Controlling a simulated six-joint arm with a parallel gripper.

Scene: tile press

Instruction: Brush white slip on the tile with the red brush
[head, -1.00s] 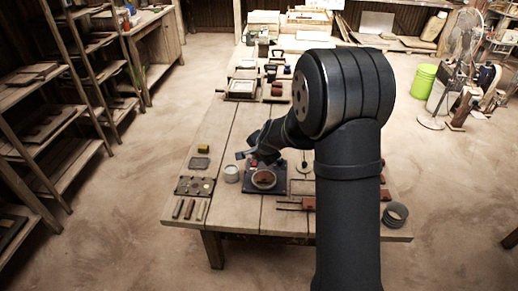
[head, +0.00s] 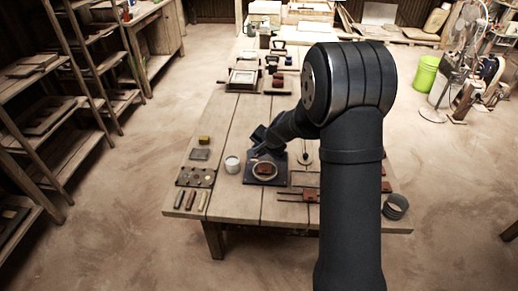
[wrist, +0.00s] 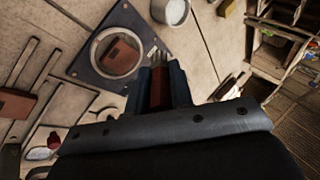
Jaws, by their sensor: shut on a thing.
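My gripper (wrist: 159,88) is shut on the red brush (wrist: 160,90), holding its red handle between dark fingers. The pale bristles (wrist: 155,58) point away from the gripper in the wrist view, beside the tile's round holder. The tile (wrist: 121,55) is a reddish-brown rectangle inside a pale ring on a dark square base (wrist: 83,67). The tile also shows in the head view (head: 264,169), with my gripper (head: 258,153) just behind it. I cannot tell whether the bristles touch anything. A whitish pot (wrist: 171,12) stands beside the base; its contents are unclear.
In the head view, a tray with round wells (head: 196,177) and several small bars lie left of the pot. A framed press-like box (head: 243,78) stands farther back. Thin rods and reddish blocks lie to the right, with a grey coil (head: 395,206) near the table's right edge.

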